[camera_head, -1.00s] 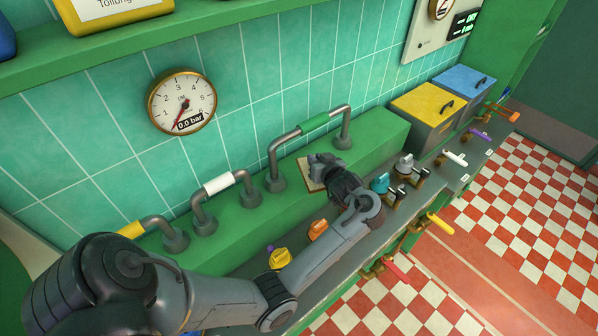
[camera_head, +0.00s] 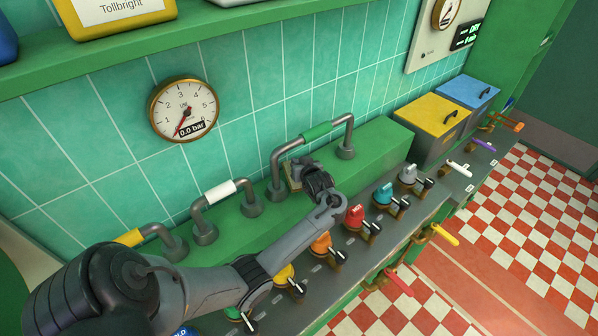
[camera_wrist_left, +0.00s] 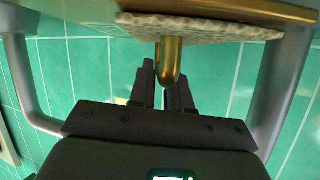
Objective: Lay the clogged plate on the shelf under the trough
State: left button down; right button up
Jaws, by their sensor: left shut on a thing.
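My left gripper (camera_head: 300,174) is low in front of the green-sleeved pipe, above the green ledge. It is shut on the plate (camera_head: 292,178), of which only a tan edge shows beside the fingers. In the left wrist view the plate's bumpy, cream-crusted face (camera_wrist_left: 215,30) spans the top, with a brass rim above it. A brass stem (camera_wrist_left: 168,65) sticks out of it between the fingers of the gripper (camera_wrist_left: 166,95). I cannot pick out the trough or the shelf with certainty. My right gripper is out of view.
Bent grey pipes with green (camera_head: 316,131), white (camera_head: 220,190) and yellow (camera_head: 129,238) sleeves stand along the green ledge (camera_head: 378,150). Coloured valve knobs, such as the red one (camera_head: 354,215), line the counter. Yellow (camera_head: 431,116) and blue (camera_head: 467,92) lidded boxes stand at the right.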

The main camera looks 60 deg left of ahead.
pick_arm(q)
jog(key=shift+f, duration=1.85)
jog(key=c, duration=1.1)
grip_release()
jog(key=shift+f, duration=0.15)
jog(key=shift+d, duration=0.1)
